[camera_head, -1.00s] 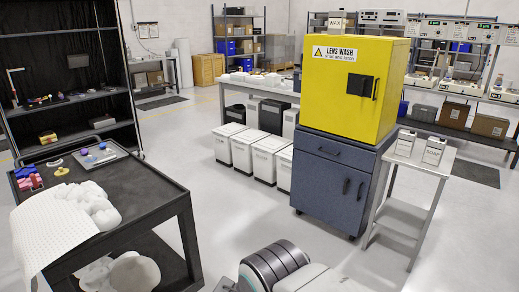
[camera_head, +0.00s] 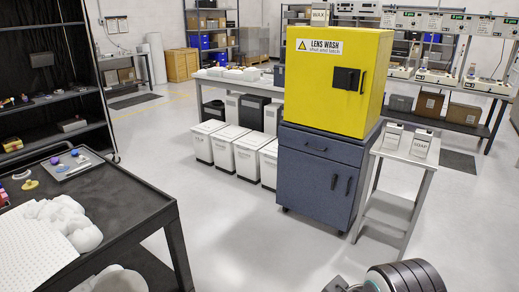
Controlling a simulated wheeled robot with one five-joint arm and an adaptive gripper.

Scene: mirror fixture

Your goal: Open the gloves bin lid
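Several lidded bins stand on the floor in front of the grey bench, left of the yellow cabinet. White bins stand in a front row: a left one (camera_head: 208,143), a middle one (camera_head: 228,149) and a right one (camera_head: 250,157). Another (camera_head: 268,163) is partly hidden behind the blue cabinet. Darker and white bins stand behind them under the bench. All visible front lids look shut. Their labels are too small to read, so I cannot tell which is the gloves bin. Only part of my arm shows at the bottom edge; I cannot make out my gripper's fingers.
A yellow lens wash cabinet (camera_head: 335,80) sits on a blue cabinet (camera_head: 318,180). A black cart (camera_head: 125,200) holding a tray and white cloth is at lower left. The floor between cart and bins is clear.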

